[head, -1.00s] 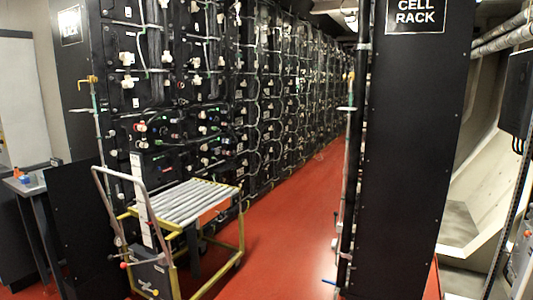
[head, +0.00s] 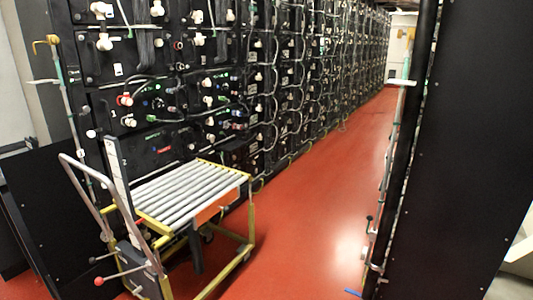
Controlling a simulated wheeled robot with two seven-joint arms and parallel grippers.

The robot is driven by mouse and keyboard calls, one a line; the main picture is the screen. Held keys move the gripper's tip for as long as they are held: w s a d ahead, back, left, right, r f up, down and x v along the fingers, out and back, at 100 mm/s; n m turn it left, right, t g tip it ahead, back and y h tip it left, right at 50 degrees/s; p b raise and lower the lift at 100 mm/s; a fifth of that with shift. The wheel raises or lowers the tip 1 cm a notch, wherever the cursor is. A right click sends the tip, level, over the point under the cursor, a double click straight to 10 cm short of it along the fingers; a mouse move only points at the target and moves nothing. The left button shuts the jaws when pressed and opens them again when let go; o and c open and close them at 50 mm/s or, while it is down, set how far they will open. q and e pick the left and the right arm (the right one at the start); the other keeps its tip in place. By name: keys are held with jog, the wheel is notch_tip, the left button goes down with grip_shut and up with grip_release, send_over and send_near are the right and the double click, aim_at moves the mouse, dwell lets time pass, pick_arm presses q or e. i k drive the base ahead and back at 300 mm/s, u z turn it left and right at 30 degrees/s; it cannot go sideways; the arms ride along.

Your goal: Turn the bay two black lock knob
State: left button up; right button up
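The black cell rack (head: 205,50) runs from the left foreground back along the aisle, with several stacked black units carrying cables and pale knobs. A lower unit (head: 155,146) behind the cart has a small green display on its front. Coloured connectors, among them a red one (head: 125,99), sit on the unit above it. I cannot make out which knob is the bay two black lock knob; black parts blend into the black fronts. Neither of my grippers is in view.
A yellow-framed cart with a grey roller top (head: 190,192) stands against the rack's near end. The red floor (head: 315,190) is free between the cart and the black panel (head: 470,140) at right.

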aim_at(189, 129)
jog(key=i, duration=2.85)
jog(key=u, duration=0.7)
jog(key=i, duration=0.65)
jog(key=u, duration=2)
